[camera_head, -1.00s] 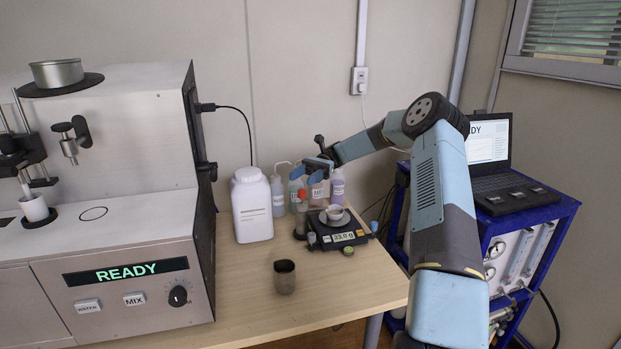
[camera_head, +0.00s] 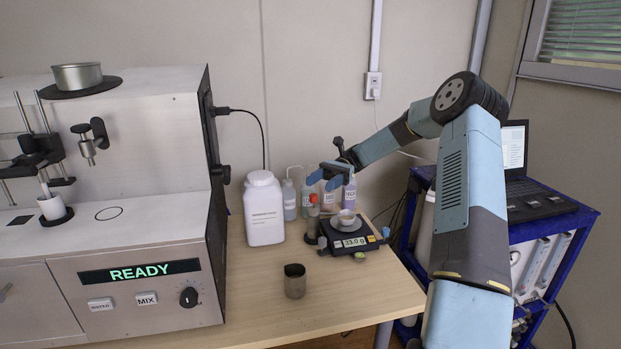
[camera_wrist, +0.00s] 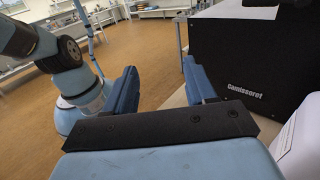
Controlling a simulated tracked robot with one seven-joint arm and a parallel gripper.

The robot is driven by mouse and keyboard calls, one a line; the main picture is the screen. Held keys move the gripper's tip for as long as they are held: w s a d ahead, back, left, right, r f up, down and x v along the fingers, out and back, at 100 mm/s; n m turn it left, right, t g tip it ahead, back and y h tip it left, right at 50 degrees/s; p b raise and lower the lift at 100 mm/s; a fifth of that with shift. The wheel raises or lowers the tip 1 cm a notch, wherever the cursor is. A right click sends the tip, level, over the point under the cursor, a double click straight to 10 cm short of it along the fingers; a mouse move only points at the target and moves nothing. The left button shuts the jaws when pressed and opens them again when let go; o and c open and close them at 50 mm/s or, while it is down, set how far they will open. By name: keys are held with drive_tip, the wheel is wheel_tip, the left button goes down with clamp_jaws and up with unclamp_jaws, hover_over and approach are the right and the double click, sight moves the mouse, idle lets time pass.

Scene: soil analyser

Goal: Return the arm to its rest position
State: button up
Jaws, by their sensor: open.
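My arm is bent at the elbow and rises at the right of the head view. My gripper (camera_head: 325,176) hangs above the bench, in front of the small bottles and above the scale, touching nothing that I can see. In the wrist view its two blue fingers (camera_wrist: 160,85) stand wide apart with nothing between them. Beyond them lies open floor, with the dark side of the analyser at the right.
The analyser (camera_head: 140,215) reads READY. A white bottle (camera_head: 264,210), a metal cup (camera_head: 295,282) and a scale (camera_head: 351,241) bearing a small bowl (camera_head: 346,217) stand on the bench (camera_head: 250,315). A blue cart (camera_head: 560,245) with a laptop (camera_head: 514,150) is at the right.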

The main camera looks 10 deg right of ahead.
drive_tip(key=s+a+r+n+t+h, duration=0.1)
drive_tip(key=s+a+r+t+h, duration=0.25)
drive_tip(key=s, duration=0.35)
drive_tip(key=s+a+r+n+t+h, duration=0.2)
drive_tip(key=s+a+t+h, duration=0.1)
drive_tip(key=s+h, duration=0.25)
drive_tip(key=s+d+r+n+t+h, duration=0.1)
drive_tip(key=s+d+r+n+t, duration=0.1)
drive_tip(key=s, duration=0.4)
drive_tip(key=s+d+r+n+t+h, duration=0.2)
drive_tip(key=s+d+t, duration=0.1)
drive_tip(key=s+t, duration=0.2)
drive_tip(key=s+d+r+n+t+h, duration=0.1)
drive_tip(key=s+t, duration=0.3)
drive_tip(key=s, duration=0.5)
drive_tip(key=shift+s+d+r+n, duration=0.25)
drive_tip(key=shift+d+r+n, duration=0.55)
drive_tip(key=shift+d+r, duration=0.05)
drive_tip(key=shift+c, duration=0.3)
